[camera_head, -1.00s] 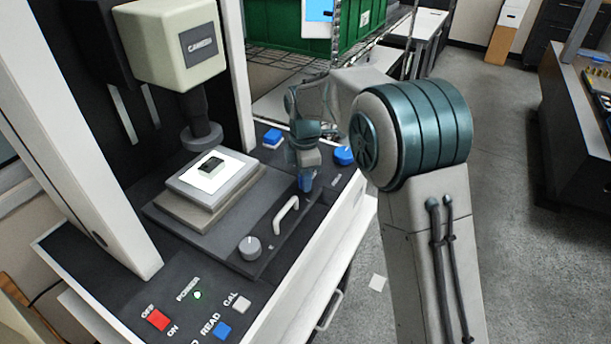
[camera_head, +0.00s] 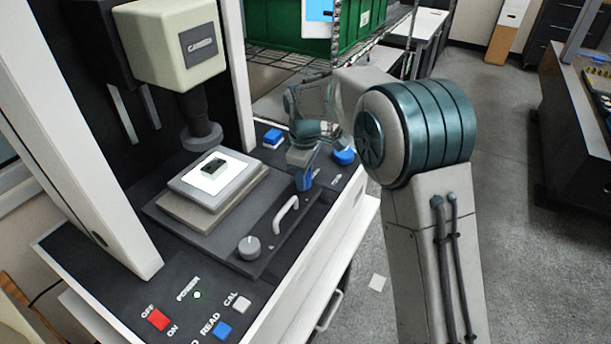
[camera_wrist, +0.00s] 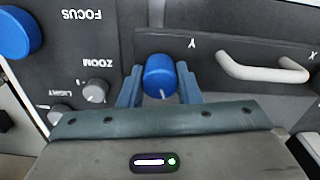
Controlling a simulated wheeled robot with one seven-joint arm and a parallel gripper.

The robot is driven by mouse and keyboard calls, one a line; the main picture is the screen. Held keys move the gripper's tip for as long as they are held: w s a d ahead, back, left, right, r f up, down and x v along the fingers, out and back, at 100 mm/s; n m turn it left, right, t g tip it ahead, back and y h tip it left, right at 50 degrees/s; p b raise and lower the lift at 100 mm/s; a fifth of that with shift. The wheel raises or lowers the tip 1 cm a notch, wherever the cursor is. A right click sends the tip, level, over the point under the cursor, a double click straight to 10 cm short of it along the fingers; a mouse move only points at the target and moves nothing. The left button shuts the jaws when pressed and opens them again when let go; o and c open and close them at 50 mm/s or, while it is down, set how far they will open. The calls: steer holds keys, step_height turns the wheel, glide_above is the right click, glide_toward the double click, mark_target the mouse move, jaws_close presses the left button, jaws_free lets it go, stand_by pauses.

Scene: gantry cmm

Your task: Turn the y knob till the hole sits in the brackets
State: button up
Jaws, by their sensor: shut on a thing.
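The y knob (camera_wrist: 160,77) is a blue cylinder with a pale pointer line, under the letter Y in the wrist view. My gripper (camera_wrist: 159,84) has its two blue-grey fingers on either side of the knob and is shut on it. In the head view my gripper (camera_head: 304,180) reaches down to the right end of the stage's front strip, and the knob is hard to tell from the fingers there. A small dark part (camera_head: 213,167) lies on the bright white stage plate (camera_head: 207,184) under the lens. Its hole and the brackets on the screen cannot be made out.
A white handle (camera_head: 286,214) stands beside the knob. The grey x knob (camera_head: 249,248) is at the strip's near end. The blue focus knob (camera_wrist: 18,33) and the grey zoom knob (camera_wrist: 95,91) are close to my gripper. Buttons sit on the front panel.

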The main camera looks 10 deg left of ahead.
steer(key=m, duration=0.6)
steer(key=shift+m, duration=0.3)
stand_by(0.5)
steer(key=o, duration=1)
steer(key=shift+s, duration=0.1)
steer(key=shift+c, duration=0.2)
step_height(320, 180, up, 14)
steer(key=shift+f, duration=0.1)
